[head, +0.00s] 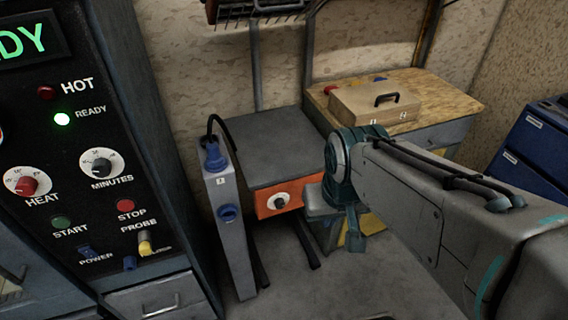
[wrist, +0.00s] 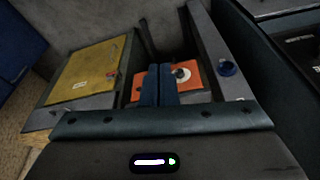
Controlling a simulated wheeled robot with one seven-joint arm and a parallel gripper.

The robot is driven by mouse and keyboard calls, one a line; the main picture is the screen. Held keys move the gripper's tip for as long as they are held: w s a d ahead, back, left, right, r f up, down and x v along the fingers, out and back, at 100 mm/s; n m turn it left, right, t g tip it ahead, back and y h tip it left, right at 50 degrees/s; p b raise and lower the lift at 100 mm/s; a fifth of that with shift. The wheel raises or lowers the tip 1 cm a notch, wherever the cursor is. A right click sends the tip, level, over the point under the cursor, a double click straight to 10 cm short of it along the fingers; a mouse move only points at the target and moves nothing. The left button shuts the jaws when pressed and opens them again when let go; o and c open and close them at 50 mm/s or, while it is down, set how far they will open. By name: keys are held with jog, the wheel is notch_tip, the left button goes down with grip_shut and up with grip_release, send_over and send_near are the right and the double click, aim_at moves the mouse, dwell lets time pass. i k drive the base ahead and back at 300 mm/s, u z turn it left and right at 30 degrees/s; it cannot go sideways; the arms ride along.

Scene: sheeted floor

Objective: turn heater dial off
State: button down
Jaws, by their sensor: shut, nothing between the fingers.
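The heater dial (head: 280,201) is a black knob on a round white face. It sits on the orange front panel (head: 262,207) of a grey-topped unit. In the wrist view the dial (wrist: 181,74) shows just right of the fingertips, its face partly covered by them. My gripper (wrist: 160,70) has its two blue fingers together with nothing between them. It points toward the orange panel; whether it touches the dial I cannot tell. In the head view my gripper is beside the panel's right end, its fingertips hard to make out. The knob's setting is too small to read.
A grey post with blue sockets (head: 228,214) stands close left of the panel. A black control console (head: 80,150) fills the left. A wooden workbench (head: 440,88) with a toolbox (head: 375,103) is behind my arm. A yellow panel (wrist: 92,72) lies left in the wrist view.

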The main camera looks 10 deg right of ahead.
aim_at(279, 204)
jog(key=z, duration=0.4)
jog(key=k, duration=1.2)
jog(key=u, duration=1.2)
jog(key=i, duration=0.5)
